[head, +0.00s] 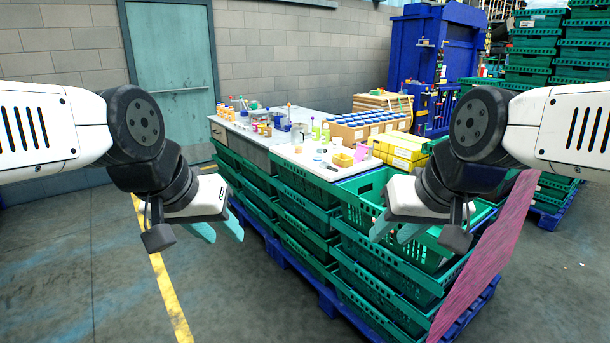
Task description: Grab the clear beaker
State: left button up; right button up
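A small pale, see-through vessel (297,133), which looks like the clear beaker, stands among bottles on the white worktop (322,177). It is too small to make out clearly. My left gripper (219,230) hangs in front and to the left of the worktop, its two teal fingers apart and nothing between them. My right gripper (396,232) is over the front green crates, its teal fingers also apart and empty. Both grippers are well short of the vessel and touch nothing that I can see.
Green crates (285,215) are stacked under and before the worktop on blue pallets (290,262). Blue-capped jars in a box (365,127), yellow packs (400,150) and a yellow tub (343,159) crowd the top. The floor at left is clear.

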aim_at(299, 144)
jog(key=i, duration=1.3)
jog(key=i+l+u, duration=0.1)
jog(key=i, duration=1.15)
